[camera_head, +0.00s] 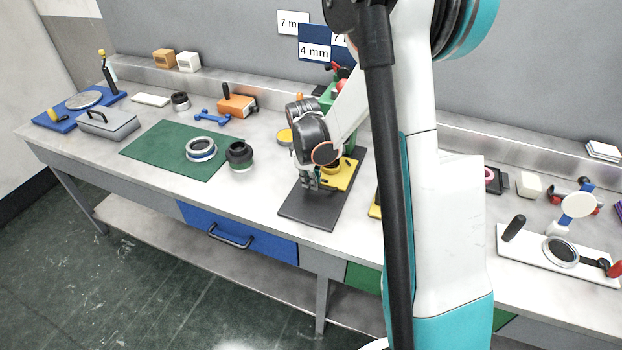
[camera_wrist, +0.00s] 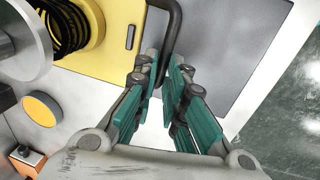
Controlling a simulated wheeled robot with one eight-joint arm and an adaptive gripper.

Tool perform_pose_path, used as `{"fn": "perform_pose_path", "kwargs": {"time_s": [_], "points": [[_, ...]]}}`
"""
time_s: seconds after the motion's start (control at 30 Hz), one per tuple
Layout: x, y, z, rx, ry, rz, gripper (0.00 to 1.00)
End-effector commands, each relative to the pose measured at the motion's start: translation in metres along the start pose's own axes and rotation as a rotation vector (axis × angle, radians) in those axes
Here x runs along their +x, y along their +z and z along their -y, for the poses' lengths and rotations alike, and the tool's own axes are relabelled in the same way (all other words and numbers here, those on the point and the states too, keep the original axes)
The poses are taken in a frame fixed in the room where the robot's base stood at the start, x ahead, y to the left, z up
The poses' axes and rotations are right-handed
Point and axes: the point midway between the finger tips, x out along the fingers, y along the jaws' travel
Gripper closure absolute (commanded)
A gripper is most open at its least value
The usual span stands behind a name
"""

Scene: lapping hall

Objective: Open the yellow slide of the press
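The press stands mid-bench, with a dark base plate (camera_head: 306,211) and a yellow slide (camera_head: 347,174) partly hidden by my arm. In the wrist view the yellow slide (camera_wrist: 112,50) is at upper left, with a black coil on it and a small slot. A dark bent handle bar (camera_wrist: 173,25) comes down from the top beside it. My gripper (camera_wrist: 162,72) has its fingertips on both sides of this bar, close against it, and looks shut on it. In the head view my gripper (camera_head: 311,181) is low over the base plate, in front of the slide.
A green mat (camera_head: 150,151) with rings lies to the left. An orange block (camera_head: 237,104) stands farther back. A white board (camera_head: 540,258) with a round dish is at right. The bench's front edge is near the base plate.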

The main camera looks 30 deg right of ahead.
Motion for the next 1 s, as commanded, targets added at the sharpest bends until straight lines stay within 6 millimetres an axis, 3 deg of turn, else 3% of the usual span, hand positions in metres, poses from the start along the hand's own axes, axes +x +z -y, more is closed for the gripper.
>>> {"fn": "perform_pose_path", "kwargs": {"time_s": [0.17,0.5,0.6,1.0], "points": [[-0.001,-0.001,0.009,-0.003,-0.001,0.0,1.0],[-0.017,-0.002,0.094,-0.007,-0.001,-0.001,1.0],[-0.02,-0.002,0.11,-0.005,-0.001,-0.001,1.0],[-0.022,-0.002,0.119,-0.002,-0.001,0.0,1.0]]}}
